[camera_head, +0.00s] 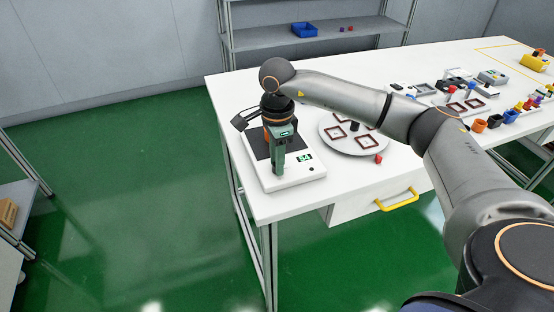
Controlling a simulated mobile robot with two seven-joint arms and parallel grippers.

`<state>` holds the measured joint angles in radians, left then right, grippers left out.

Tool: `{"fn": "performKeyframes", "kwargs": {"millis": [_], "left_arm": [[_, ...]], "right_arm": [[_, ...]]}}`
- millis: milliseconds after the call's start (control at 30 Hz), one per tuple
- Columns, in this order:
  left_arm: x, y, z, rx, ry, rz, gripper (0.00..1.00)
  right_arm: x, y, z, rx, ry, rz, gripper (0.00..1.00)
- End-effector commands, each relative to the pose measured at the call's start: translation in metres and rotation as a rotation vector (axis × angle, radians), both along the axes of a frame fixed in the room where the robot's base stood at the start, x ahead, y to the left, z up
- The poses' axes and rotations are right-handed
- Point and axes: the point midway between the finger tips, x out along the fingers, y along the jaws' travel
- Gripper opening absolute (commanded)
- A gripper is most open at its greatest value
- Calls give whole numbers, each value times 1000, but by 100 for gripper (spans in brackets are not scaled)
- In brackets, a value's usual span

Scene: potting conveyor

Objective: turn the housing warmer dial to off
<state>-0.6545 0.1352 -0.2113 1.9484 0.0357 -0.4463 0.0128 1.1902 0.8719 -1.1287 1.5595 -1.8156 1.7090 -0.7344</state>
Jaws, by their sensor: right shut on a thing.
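The housing warmer (306,174) is a low white box with a dark top plate (256,139) and a small green display (304,157) that seems to read 54. It sits at the table's near left corner. My right gripper (279,172) points down over the warmer's front part, just left of the display. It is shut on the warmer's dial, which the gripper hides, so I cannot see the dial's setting. My left gripper is not in view.
A round grey turntable (335,118) with dark red square frames stands right of the warmer, with a red knob (378,158) near its front. A yellow drawer handle (398,199) sticks out below the table edge. Small parts crowd the table's right side. The back left tabletop is clear.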

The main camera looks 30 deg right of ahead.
Motion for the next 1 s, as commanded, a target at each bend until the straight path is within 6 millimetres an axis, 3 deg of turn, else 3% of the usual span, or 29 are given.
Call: {"fn": "performKeyframes", "kwargs": {"millis": [133, 167, 433, 767, 1000], "left_arm": [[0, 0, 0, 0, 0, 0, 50], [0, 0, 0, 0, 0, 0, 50], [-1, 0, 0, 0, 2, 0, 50], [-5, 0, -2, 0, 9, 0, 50], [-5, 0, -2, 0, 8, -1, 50]], "right_arm": [[1, 0, 1, 0, -2, 0, 0], [1, 0, 1, 0, -2, 0, 30], [0, 0, 1, 0, -2, -1, 59], [1, 0, 6, 0, -3, -1, 59], [1, 0, 50, 1, -6, -1, 59]]}}
